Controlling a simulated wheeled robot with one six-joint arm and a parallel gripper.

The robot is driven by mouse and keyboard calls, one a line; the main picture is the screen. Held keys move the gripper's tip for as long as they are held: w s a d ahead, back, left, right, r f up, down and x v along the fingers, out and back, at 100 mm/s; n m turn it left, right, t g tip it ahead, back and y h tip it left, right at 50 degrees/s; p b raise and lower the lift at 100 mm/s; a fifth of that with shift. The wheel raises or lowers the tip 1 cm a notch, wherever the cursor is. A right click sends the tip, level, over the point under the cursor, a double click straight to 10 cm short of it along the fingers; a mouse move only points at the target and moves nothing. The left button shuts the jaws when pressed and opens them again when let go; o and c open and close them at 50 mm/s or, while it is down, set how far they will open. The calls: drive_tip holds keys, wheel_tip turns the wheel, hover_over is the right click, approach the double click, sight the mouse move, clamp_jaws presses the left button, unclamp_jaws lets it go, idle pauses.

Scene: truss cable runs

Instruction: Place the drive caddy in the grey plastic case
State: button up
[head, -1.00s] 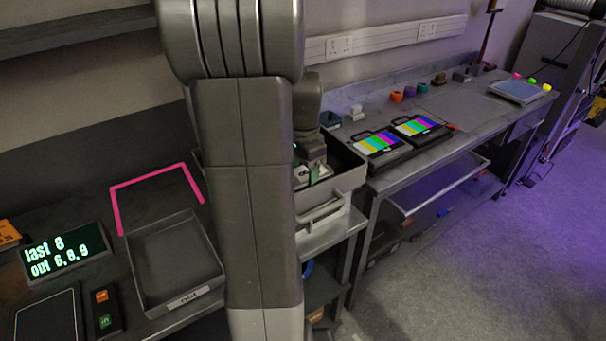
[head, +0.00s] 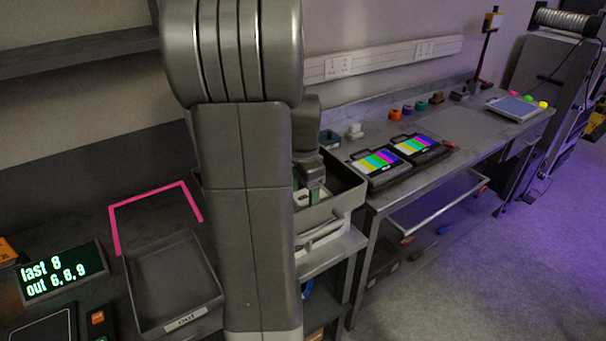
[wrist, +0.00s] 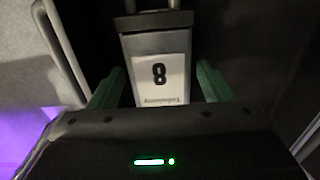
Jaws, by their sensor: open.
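A small pale part beside the gripper there may be the caddy. The caddy's lower end and what it rests on are hidden.
An empty grey tray (head: 172,285) and a pink bracket outline (head: 150,193) are on the left bench. A display (head: 62,270) there reads "last 8, out 6,8,9". Two colour-bar cases (head: 378,165) lie on the right bench. My arm blocks the middle of the head view.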

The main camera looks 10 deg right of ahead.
wheel_tip(320, 180, up, 11)
idle(0.3)
drive_tip(key=shift+r, duration=0.2)
